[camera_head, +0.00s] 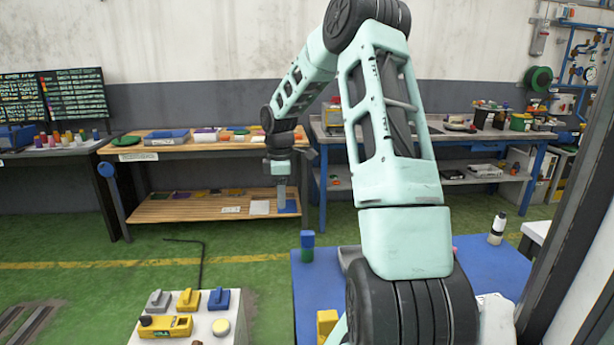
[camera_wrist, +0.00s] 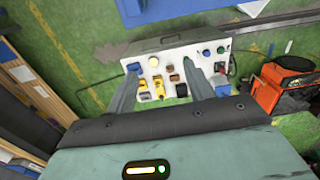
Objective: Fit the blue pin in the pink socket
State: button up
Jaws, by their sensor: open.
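My gripper (camera_head: 281,200) hangs pointing down in front of the wooden bench in the head view. In the wrist view its two fingers (camera_wrist: 162,78) are apart with nothing held between them. Beyond and below them is a white-topped stand (camera_wrist: 190,60) with several small parts, including blue ones, too small to name. I cannot tell which blue thing is the blue pin. A green-and-blue cylinder (camera_head: 307,246) stands upright on the blue table. A small pink spot (camera_head: 455,250) shows beside my arm there; whether it is the pink socket cannot be told.
The blue table (camera_head: 308,285) is partly hidden by my arm. A white stand (camera_head: 215,338) with grey, yellow and blue blocks is at the lower left. The wooden bench (camera_head: 170,210) has a lower shelf. Green floor lies open between.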

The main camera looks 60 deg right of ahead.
send_over(307, 232)
notch_tip(307, 232, down, 17)
jog(key=p, duration=0.4)
jog(key=shift+s+a+f, duration=0.1)
jog(key=shift+s+f, duration=0.05)
jog(key=shift+f, duration=0.05)
grip_shut()
